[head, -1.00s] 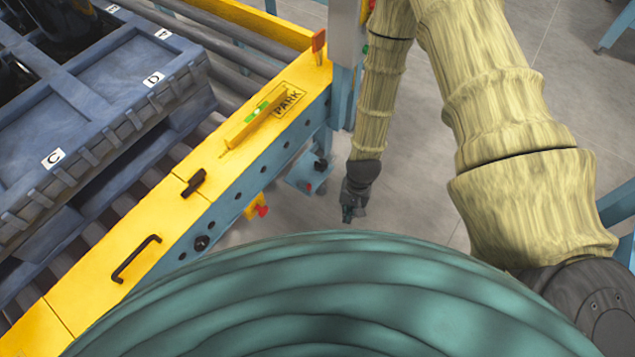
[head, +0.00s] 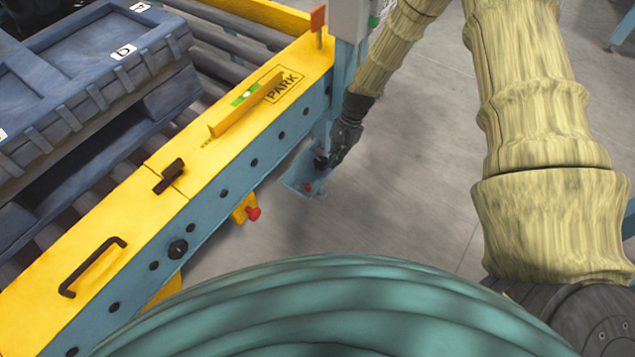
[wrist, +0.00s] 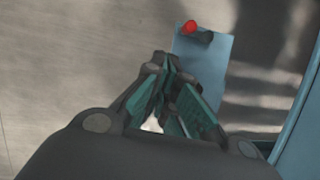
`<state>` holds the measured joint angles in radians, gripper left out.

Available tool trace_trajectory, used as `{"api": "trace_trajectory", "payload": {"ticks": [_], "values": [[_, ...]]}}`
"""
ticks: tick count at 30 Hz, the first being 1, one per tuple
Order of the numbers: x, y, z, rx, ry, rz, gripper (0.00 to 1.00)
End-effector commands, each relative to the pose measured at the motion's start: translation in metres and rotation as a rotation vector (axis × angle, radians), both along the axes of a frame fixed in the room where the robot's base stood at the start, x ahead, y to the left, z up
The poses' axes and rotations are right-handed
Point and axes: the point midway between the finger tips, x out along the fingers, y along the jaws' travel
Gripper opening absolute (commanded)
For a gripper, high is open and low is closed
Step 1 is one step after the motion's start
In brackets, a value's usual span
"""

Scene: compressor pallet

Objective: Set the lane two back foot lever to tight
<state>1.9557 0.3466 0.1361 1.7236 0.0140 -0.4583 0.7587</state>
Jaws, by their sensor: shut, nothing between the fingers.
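A light-blue foot plate (head: 296,183) sits at floor level at the base of the blue post, and it also shows in the wrist view (wrist: 207,72). A small red-tipped part (head: 308,187), perhaps the foot lever, is on it; the red tip also shows in the wrist view (wrist: 191,27). A dark knob (head: 320,160) stands on the plate close to my gripper. My gripper (head: 337,159) is shut and empty, pointing down beside the post; its fingers (wrist: 172,78) overlap the plate in the wrist view. I cannot tell whether they touch anything. No lane or tight marking is legible.
The yellow-topped conveyor rail (head: 215,130) carries a level vial (head: 245,95), a black latch (head: 168,176) and a black handle (head: 92,266). A red knob on a yellow bracket (head: 245,208) sticks out below the rail. The blue-grey pallet (head: 100,85) is behind. Grey floor lies open to the right.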

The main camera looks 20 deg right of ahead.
Motion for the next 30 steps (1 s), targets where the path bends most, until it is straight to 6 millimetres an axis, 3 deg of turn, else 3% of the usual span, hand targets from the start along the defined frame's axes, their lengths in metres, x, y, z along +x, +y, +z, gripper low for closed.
{"api": "trace_trajectory", "payload": {"ticks": [3, 10, 23, 30], "values": [[0.019, -0.007, -0.007, 0.014, 0.018, -0.044, 0.00], [0.037, -0.014, -0.002, 0.028, 0.041, -0.092, 0.00], [0.039, -0.014, -0.001, 0.029, 0.047, -0.097, 0.00], [0.035, -0.008, -0.021, 0.029, 0.048, -0.096, 0.00]]}}
